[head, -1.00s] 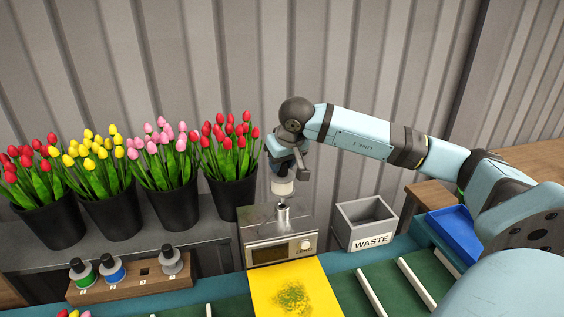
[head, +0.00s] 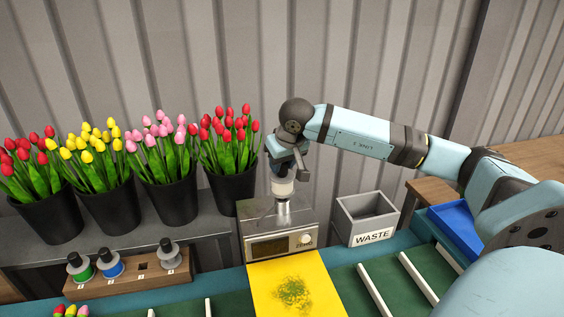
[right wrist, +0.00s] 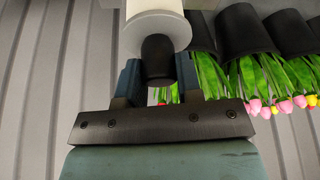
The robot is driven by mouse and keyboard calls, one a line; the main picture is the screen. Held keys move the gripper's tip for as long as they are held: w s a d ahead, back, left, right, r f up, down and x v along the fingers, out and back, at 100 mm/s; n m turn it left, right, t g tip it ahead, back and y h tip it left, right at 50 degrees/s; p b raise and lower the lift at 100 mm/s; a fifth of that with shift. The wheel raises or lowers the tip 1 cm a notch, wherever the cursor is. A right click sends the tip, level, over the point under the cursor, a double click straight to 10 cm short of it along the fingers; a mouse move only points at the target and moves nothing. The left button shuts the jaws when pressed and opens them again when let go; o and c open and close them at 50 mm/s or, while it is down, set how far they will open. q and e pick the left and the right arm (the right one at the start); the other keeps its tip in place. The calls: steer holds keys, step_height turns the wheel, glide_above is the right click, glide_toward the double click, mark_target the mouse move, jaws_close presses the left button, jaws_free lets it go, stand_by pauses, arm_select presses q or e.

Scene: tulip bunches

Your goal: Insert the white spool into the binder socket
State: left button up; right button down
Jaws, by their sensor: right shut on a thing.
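The white spool (head: 283,187) is upright under my right gripper (head: 285,168), just above the binder's metal socket (head: 283,206) or at its top; I cannot tell whether it touches. The binder (head: 281,243) is a grey metal box with a small display and a knob. In the right wrist view the white spool (right wrist: 157,30) shows at the top, with its dark knob between the two fingers of my right gripper (right wrist: 158,80). The right gripper is shut on that knob. The socket is hidden in the wrist view. My left gripper is not in view.
A wooden rack (head: 128,277) at the lower left holds green, blue and grey spools, with one slot empty. The grey waste bin (head: 366,219) stands right of the binder. Black pots of tulips (head: 107,207) stand behind left. A yellow mat (head: 300,292) lies in front.

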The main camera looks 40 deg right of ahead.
steer(key=shift+f+b, duration=0.75)
steer(key=shift+f, duration=0.25)
steer(key=c, duration=0.7)
jaws_free()
steer(key=shift+r, duration=0.1)
steer(key=shift+r+p, duration=1.5)
steer(key=shift+r, duration=1)
steer(key=shift+s+f, duration=0.1)
